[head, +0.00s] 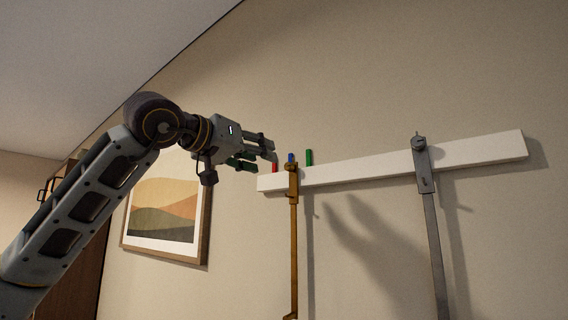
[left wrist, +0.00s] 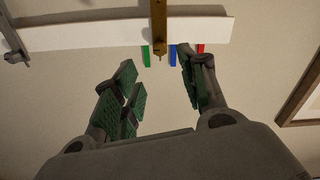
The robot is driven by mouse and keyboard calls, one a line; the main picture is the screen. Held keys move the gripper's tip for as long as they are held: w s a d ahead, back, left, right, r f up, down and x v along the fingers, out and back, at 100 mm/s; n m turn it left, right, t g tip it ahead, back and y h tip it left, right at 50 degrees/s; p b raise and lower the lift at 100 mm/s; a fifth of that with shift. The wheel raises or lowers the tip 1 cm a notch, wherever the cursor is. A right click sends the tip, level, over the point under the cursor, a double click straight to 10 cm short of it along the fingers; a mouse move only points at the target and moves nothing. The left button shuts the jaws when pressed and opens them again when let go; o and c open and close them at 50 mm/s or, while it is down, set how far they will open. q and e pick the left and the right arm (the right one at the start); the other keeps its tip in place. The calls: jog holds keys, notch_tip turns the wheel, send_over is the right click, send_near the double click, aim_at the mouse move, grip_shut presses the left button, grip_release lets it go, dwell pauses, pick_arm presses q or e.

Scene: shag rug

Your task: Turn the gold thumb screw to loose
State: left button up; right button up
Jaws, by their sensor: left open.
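A gold bracket (head: 291,178) sits on the white rail near its left end, with a gold bar hanging down from it. It also shows in the left wrist view (left wrist: 158,28), top centre, where a small tip sticks out from its end. Red (head: 275,167), blue (head: 291,158) and green (head: 309,157) marks stand along the rail's upper edge by the bracket. My left gripper (head: 262,152) is open and empty, just left of the bracket in the head view. In the left wrist view its fingers (left wrist: 158,72) are spread, apart from the bracket.
The white rail (head: 370,170) runs along the beige wall. A grey bracket with a hanging bar (head: 422,165) sits farther right on it. A framed picture (head: 165,210) hangs at left, behind my left arm. A brown wooden piece stands at the far left.

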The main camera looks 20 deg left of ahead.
aim_at(287, 166)
pick_arm(q)
jog(key=p+x, duration=0.2)
jog(key=x, duration=0.8)
jog(key=shift+f+p, duration=0.1)
jog(key=shift+p, duration=0.25)
grip_shut()
